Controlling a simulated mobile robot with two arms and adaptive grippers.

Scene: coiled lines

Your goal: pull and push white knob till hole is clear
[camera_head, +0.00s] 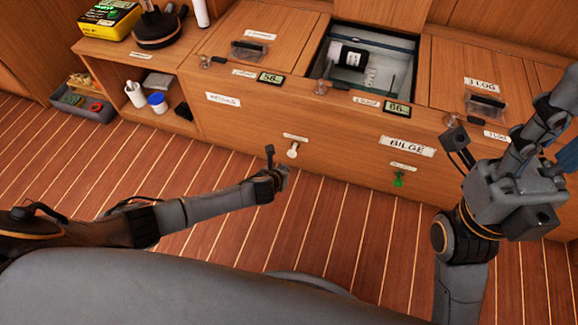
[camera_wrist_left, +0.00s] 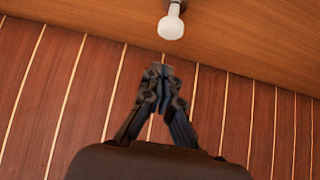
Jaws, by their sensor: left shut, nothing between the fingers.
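The white knob (camera_head: 292,151) is on the lower front of the wooden cabinet, under a small label. In the left wrist view the knob (camera_wrist_left: 171,27) shows at the top centre, its short metal stem running into the wood. My left gripper (camera_head: 283,173) is shut and empty, just below and in front of the knob in the head view. In the left wrist view its closed fingertips (camera_wrist_left: 161,72) are apart from the knob. My right arm (camera_head: 510,190) stands at the right; its fingers cannot be made out clearly. I cannot pick out the hole.
An open compartment (camera_head: 322,62) in the cabinet top holds a black-and-white cylinder (camera_head: 348,56). A green handle (camera_head: 398,180) sits below the BILGE label (camera_head: 408,146). A grey bin (camera_head: 82,101) and a shelf with a blue-lidded jar (camera_head: 157,102) are at left. The plank floor in front is clear.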

